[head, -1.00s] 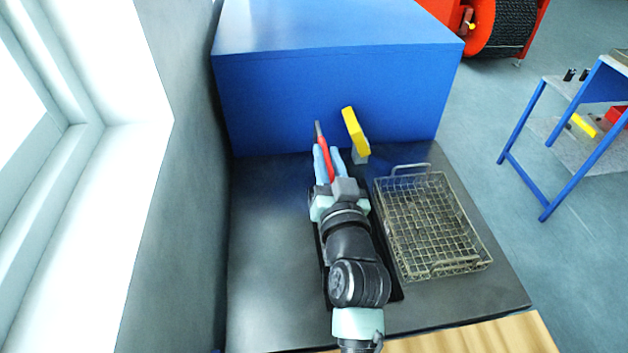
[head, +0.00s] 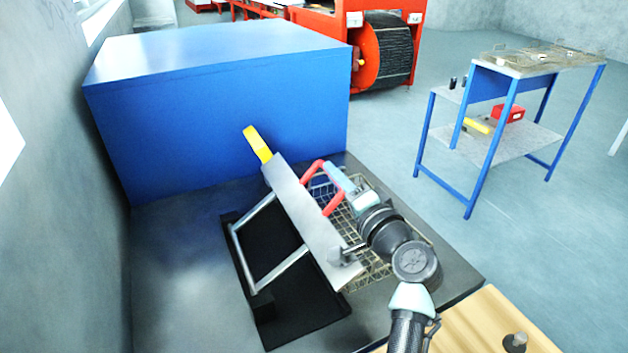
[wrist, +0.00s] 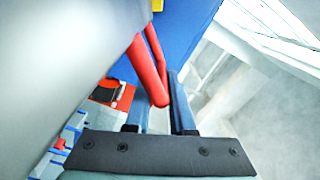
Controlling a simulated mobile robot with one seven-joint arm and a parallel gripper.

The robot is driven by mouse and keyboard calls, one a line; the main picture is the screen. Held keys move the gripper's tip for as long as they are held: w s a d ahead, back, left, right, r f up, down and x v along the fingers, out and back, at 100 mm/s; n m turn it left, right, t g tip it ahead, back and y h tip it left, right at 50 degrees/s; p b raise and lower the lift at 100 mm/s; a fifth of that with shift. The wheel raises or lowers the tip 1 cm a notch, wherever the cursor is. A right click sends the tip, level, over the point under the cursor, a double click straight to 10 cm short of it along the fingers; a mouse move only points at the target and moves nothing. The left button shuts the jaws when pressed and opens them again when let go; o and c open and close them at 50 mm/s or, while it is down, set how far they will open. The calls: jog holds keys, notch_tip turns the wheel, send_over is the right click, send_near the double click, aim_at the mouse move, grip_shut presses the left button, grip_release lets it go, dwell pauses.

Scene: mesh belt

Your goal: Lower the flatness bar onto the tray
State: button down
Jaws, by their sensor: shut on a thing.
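The flatness bar (head: 308,222) is a long flat grey bar with a red handle (head: 312,168). My gripper (head: 332,182) is shut on the red handle, and the bar is held up in the air, slanting across the head view. The wire mesh tray (head: 392,207) lies on the dark bench to the right of and behind the bar, partly hidden by the bar and my arm. I cannot tell the gap between bar and tray. In the wrist view the red handle (wrist: 150,75) sits between my blue fingers, and the bar's grey face (wrist: 60,50) fills the upper left.
A black mat (head: 318,300) with a silver frame (head: 240,250) lies left of the bar. A blue-legged table (head: 490,140) stands apart at right.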

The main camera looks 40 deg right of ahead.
jog(key=shift+s+d+f+m+b, duration=0.1)
jog(key=shift+d+f+m+b, duration=0.35)
jog(key=shift+f, duration=0.4)
jog(key=shift+s+d+f+m+b, duration=0.1)
jog(key=shift+d+f+m+b, duration=0.35)
jog(key=shift+f, duration=0.35)
jog(key=shift+s+d+f+m+b, duration=0.1)
jog(key=shift+d+f+m+b, duration=0.35)
jog(key=shift+f, duration=0.4)
jog(key=c, duration=0.8)
grip_release()
jog(key=shift+c, duration=0.2)
notch_tip(320, 180, up, 10)
jog(key=p, duration=0.1)
jog(key=shift+f, duration=0.1)
